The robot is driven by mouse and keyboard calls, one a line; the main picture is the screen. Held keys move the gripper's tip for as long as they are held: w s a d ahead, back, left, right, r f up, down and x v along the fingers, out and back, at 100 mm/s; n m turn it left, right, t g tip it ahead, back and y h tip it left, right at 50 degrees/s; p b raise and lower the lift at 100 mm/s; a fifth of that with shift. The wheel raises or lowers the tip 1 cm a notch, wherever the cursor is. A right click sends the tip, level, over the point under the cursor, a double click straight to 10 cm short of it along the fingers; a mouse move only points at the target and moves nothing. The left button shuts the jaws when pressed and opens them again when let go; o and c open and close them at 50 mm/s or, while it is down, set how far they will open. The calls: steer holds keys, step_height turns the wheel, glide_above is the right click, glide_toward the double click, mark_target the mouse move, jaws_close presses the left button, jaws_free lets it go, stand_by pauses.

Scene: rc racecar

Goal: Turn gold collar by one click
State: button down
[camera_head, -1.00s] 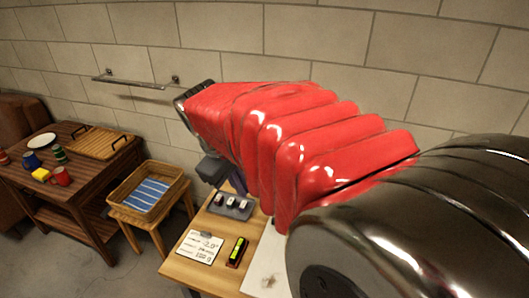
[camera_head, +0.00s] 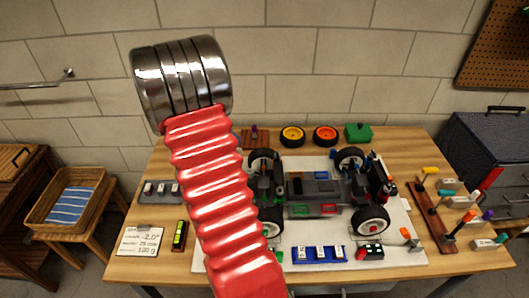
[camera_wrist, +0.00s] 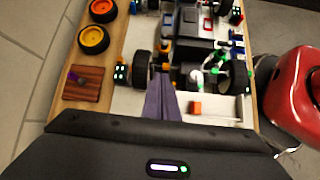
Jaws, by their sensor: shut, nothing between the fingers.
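The RC car (camera_head: 315,188) stands on a white mat on the wooden bench, its wheels at the corners. It also shows in the wrist view (camera_wrist: 198,47). My gripper (camera_wrist: 160,78) shows there as two purple fingers, closed together and empty, pointing at the car beside a black wheel (camera_wrist: 142,68). Small gold-orange parts (camera_wrist: 166,47) show by that wheel, just beyond the fingertips. I cannot tell for sure which is the gold collar, or whether the fingers touch anything. In the head view my red arm hides part of the car's left side and my gripper does not show.
A yellow wheel (camera_head: 292,136), an orange wheel (camera_head: 325,136) and a green box (camera_head: 358,133) stand along the bench's back. A blue tray (camera_head: 319,253) lies in front of the car. A tool rack (camera_head: 439,216) is at right; a grey tray (camera_head: 159,191) is at left.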

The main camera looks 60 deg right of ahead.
mark_target(265, 152)
steer(key=shift+g, duration=0.6)
steer(key=d, duration=0.1)
steer(key=s+d+f, duration=0.1)
steer(key=d+f, duration=0.1)
steer(key=shift+s+d, duration=0.35)
steer(key=shift+s, duration=0.05)
steer(key=shift+f, duration=0.1)
steer(key=x, duration=1)
steer(key=shift+a, duration=0.2)
steer(key=shift+d, duration=0.1)
steer(key=shift+w, duration=0.1)
